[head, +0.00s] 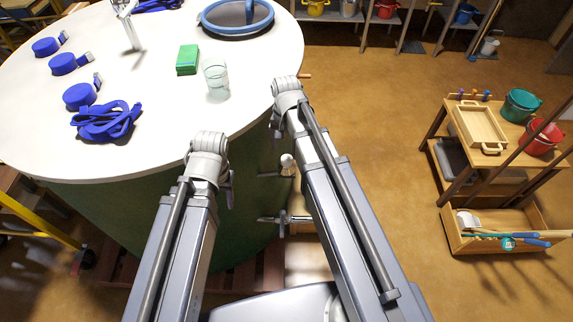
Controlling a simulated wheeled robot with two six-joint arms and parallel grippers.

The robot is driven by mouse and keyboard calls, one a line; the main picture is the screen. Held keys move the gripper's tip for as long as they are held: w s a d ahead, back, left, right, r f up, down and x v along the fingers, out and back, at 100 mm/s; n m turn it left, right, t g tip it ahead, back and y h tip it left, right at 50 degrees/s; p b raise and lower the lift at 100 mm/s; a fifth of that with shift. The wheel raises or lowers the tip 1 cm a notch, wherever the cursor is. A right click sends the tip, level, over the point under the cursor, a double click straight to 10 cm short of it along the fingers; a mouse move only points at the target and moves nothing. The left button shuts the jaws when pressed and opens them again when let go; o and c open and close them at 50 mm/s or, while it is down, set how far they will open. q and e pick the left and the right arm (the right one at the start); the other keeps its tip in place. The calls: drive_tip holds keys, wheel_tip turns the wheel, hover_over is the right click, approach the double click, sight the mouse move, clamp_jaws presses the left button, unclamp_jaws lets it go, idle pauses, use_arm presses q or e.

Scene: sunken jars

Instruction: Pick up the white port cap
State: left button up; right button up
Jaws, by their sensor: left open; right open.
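A small white rounded piece (287,161) shows against the green side of the round tank (35,140), between my two arms. It may be the white port cap, but it is too small to be sure. My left gripper (229,190) hangs at the tank's near edge, left of and a little lower than the white piece. My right gripper (275,127) hangs at the tank's right edge, above the white piece. Both grippers are open and mostly hidden behind their own wrists. Neither visibly touches the white piece.
A grey fitting (283,219) with a crossbar shows below the white piece. The white tank top holds a clear glass (216,82), a green block (187,60), blue lids and a blue strap (106,121). A wooden cart (475,155) stands right, across clear floor.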

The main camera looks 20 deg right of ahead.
sight(287, 158)
drive_tip(key=shift+w+d+f+b, duration=0.1)
drive_tip(key=shift+d+f+b, duration=0.05)
drive_tip(key=shift+f+b, duration=3.55)
drive_tip(key=shift+c, duration=0.2)
clamp_jaws()
